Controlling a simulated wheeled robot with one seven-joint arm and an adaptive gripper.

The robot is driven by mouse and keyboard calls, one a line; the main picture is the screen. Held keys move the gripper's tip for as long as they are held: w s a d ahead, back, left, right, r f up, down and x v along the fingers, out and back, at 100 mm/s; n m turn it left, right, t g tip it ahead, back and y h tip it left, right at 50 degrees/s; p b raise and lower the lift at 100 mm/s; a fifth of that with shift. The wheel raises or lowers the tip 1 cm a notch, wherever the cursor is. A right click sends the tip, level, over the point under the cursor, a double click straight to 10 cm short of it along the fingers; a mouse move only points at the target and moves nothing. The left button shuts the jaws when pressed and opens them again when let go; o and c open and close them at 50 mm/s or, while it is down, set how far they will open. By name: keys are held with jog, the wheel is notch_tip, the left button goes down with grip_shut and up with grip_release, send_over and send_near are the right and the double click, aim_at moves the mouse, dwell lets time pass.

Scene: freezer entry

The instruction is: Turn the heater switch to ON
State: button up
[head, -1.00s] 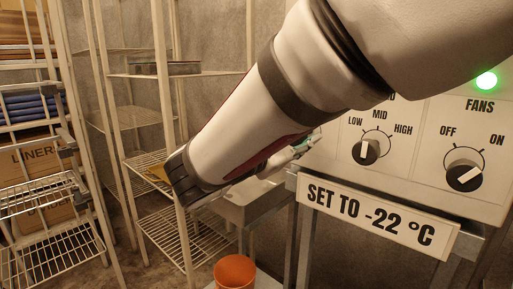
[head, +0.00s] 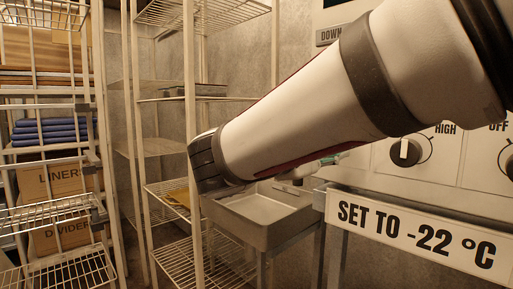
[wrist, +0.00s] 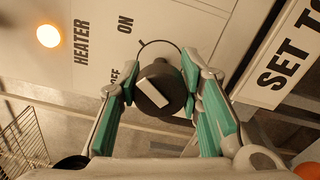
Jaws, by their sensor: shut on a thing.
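The heater knob (wrist: 158,88) is a dark round dial with a white bar, in the middle of the wrist view. Its panel carries the word HEATER, with OFF and ON marks by a thin arc. The white bar lies slanted; I cannot tell clearly which mark it points to. My gripper (wrist: 160,80) has teal-padded fingers on either side of the knob and is shut on it. In the head view my arm hides the heater knob; only a bit of teal finger shows beneath the arm.
An amber lamp (wrist: 49,36) glows beside HEATER. A LOW–HIGH knob (head: 406,152) sits to the right, above a sign (head: 415,235) reading SET TO -22 °C. A grey basin (head: 258,212) is below my arm. Wire shelves (head: 215,260) stand to the left.

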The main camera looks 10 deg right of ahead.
dwell(0.3)
jog(key=o, duration=1.2)
jog(key=v, duration=1.2)
